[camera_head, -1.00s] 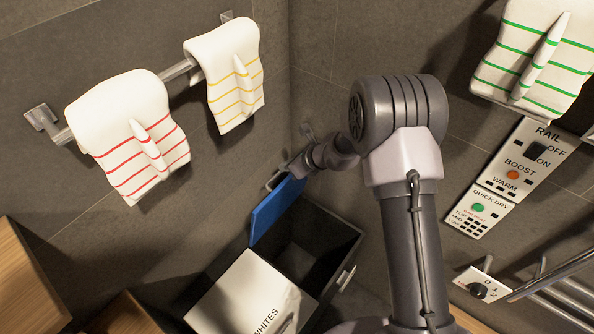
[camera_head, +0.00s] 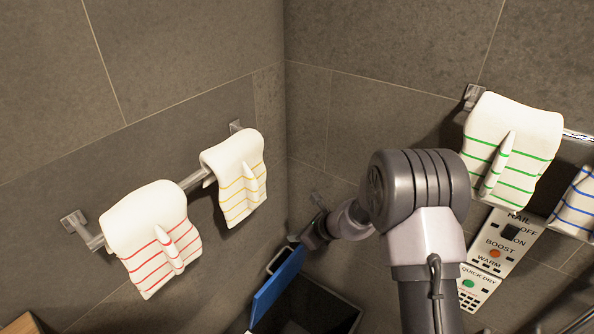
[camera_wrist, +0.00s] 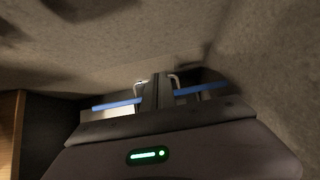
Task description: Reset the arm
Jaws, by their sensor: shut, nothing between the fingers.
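My arm (camera_head: 420,200) rises from the bottom of the head view and bends left toward the wall corner. Its dark wrist end is above the bin with the blue flap. In the wrist view my gripper (camera_wrist: 158,92) has its dark fingers together, with nothing held between them. The fingertips are small and dim there. The gripper body with a green light fills the bottom of that view.
A blue flap (camera_head: 277,285) stands up at the dark bin (camera_head: 318,308) below my wrist. Towels with red (camera_head: 155,235) and yellow stripes (camera_head: 236,180) hang on the left rail. A green-striped towel (camera_head: 510,145) hangs at right, above a control panel (camera_head: 497,245).

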